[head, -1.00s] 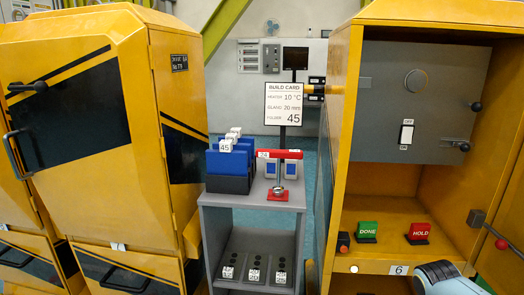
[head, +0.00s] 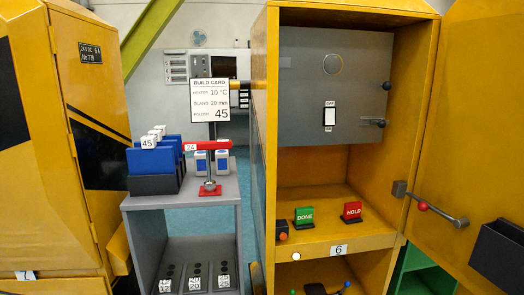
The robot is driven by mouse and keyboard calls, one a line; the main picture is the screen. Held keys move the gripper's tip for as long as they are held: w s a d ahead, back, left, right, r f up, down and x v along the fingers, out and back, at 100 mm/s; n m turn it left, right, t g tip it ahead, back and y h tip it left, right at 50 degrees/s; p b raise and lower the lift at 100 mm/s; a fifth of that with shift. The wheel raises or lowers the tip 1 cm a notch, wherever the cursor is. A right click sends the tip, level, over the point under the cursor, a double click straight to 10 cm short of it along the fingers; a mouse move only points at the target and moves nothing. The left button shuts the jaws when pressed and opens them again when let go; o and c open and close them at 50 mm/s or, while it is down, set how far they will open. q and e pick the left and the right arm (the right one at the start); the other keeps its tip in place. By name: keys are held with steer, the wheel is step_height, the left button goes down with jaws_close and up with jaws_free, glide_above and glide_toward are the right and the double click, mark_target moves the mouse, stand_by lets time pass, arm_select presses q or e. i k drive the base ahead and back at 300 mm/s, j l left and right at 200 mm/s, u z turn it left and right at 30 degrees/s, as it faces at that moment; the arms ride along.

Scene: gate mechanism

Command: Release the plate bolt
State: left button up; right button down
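A grey plate (head: 300,75) closes the upper back of the open yellow cabinet on the right. At its lower right edge sits a small bolt (head: 370,122) with a dark round knob. A second dark knob (head: 386,86) sticks out above it at the plate's right edge. Neither of my grippers is in view.
The cabinet door (head: 480,120) stands open at the right, with a red-knobbed lever (head: 440,213) near its hinge side. DONE (head: 304,217) and HOLD (head: 352,211) blocks stand on the cabinet shelf. A grey stand (head: 180,205) with folders is at the left. The space before the plate is clear.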

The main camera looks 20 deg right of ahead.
mark_target(381, 123)
steer(key=z, duration=1.45)
